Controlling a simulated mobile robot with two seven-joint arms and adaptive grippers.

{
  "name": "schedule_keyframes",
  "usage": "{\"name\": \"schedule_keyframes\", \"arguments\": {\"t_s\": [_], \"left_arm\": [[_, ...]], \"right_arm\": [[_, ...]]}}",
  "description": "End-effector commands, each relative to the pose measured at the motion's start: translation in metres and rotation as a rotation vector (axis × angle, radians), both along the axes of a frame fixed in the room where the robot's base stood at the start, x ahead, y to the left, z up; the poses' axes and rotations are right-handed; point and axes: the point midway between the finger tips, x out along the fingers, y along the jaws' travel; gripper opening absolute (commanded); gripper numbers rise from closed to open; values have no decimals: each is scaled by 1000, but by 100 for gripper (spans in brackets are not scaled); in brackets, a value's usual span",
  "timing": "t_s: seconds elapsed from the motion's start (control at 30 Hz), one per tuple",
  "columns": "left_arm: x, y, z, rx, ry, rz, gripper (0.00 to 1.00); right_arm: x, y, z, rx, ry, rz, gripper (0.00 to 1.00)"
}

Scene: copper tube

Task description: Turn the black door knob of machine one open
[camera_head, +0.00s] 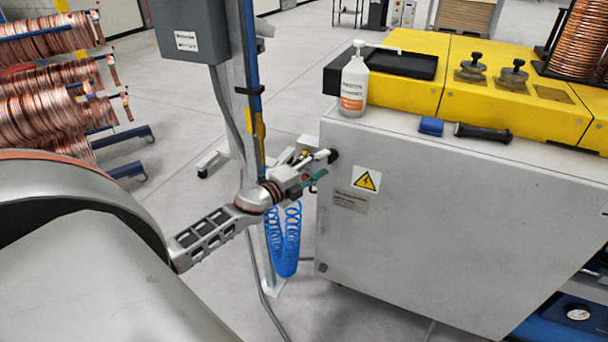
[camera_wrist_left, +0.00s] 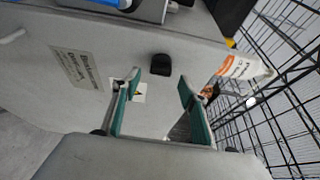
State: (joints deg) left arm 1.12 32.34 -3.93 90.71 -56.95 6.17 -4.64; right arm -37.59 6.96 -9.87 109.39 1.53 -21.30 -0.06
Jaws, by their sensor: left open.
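The black door knob (camera_head: 332,156) sits at the upper left corner of machine one's grey front panel (camera_head: 430,230). In the left wrist view the knob (camera_wrist_left: 161,64) shows as a small black block on the grey panel, just beyond the fingertips and roughly between their lines. My left gripper (camera_head: 319,167) is beside the knob in the head view. Its teal fingers are spread apart and empty in the left wrist view (camera_wrist_left: 158,78). In the head view one fingertip overlaps the knob's edge; I cannot tell whether it touches. My right gripper is not in view.
A white bottle (camera_head: 354,82), a blue block (camera_head: 431,126) and a black-handled tool (camera_head: 483,132) are on the machine's top. A grey post (camera_head: 238,100) and a coiled blue hose (camera_head: 284,240) stand close by my left arm. Copper coils (camera_head: 45,110) are at the far left.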

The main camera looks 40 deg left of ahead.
Motion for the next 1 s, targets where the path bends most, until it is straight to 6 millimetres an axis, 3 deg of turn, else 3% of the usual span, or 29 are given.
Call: {"name": "schedule_keyframes", "arguments": {"t_s": [0.2,0.4,0.6,1.0], "left_arm": [[-42,7,-1,0,3,1,43],[-70,11,0,0,1,2,43],[-83,14,1,0,-1,1,43],[-85,14,1,1,0,1,43]], "right_arm": [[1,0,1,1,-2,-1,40],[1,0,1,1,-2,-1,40],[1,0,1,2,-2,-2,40],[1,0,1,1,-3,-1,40]]}}
